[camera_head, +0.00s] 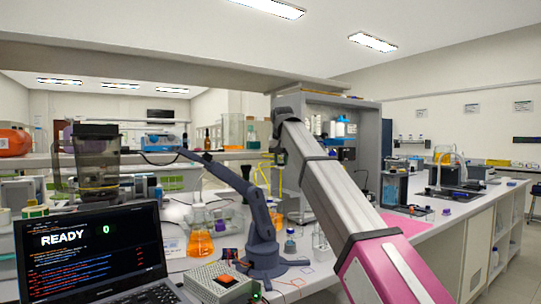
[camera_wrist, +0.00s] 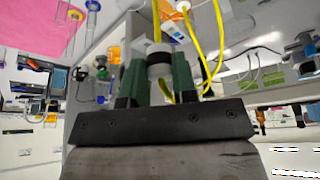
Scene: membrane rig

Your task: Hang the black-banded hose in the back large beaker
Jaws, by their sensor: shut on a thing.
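In the wrist view my gripper (camera_wrist: 157,76) is shut on the white fitting of the black-banded hose (camera_wrist: 159,65). Yellow tubing (camera_wrist: 220,35) curves beside the fingers. In the head view my arm hides most of the gripper, and yellow tubing (camera_head: 251,172) shows left of it. Clear glass vessels (camera_wrist: 93,6) stand near the pink mat in the wrist view. I cannot tell which vessel is the back large beaker.
A flask of orange liquid (camera_head: 200,240) stands on the bench left of a blue-grey small arm (camera_head: 262,225). A laptop (camera_head: 90,255) is at the front left. A pink mat (camera_head: 403,224) lies right of my arm. A shelf unit (camera_head: 367,140) stands behind.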

